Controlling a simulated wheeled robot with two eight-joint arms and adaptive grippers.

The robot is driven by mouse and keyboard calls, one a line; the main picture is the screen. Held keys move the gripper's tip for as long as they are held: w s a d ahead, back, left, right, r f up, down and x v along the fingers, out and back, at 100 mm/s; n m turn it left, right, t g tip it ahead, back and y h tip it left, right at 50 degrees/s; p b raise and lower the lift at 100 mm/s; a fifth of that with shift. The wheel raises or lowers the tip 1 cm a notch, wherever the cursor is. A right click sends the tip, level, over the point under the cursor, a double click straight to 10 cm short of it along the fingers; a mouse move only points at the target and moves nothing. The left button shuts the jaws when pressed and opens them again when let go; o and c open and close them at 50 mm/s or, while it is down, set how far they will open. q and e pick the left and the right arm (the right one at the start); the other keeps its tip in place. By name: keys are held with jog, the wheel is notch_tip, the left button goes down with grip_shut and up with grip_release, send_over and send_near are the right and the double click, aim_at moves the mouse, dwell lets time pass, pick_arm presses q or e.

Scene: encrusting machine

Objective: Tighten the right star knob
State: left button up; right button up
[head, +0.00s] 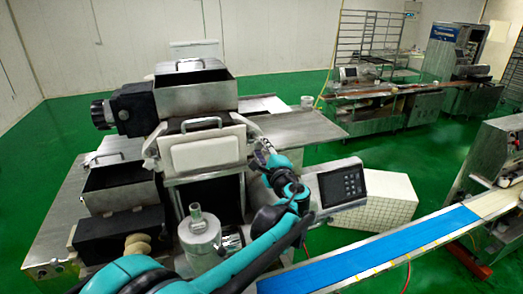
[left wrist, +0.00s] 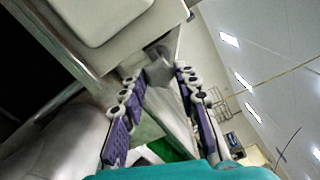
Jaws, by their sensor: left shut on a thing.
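The right star knob (left wrist: 158,68) is a grey metal knob at the lower corner of the machine's housing in the left wrist view. My left gripper (left wrist: 158,79) has its purple-padded fingers on either side of it and is shut on it near the fingertips. In the head view my left gripper (head: 262,156) is at the right side of the white front block (head: 205,150) of the encrusting machine. The gripper and arm largely hide the knob there. My right gripper is in neither view.
A control panel (head: 343,187) stands close to the right of my left arm. A metal cylinder (head: 200,238) stands in front of the machine. A blue conveyor belt (head: 390,247) runs along the lower right. Open green floor (head: 290,88) lies behind.

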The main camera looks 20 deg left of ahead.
pick_arm(q)
jog(key=o, duration=1.2)
jog(key=shift+c, duration=0.2)
jog(key=v, duration=1.2)
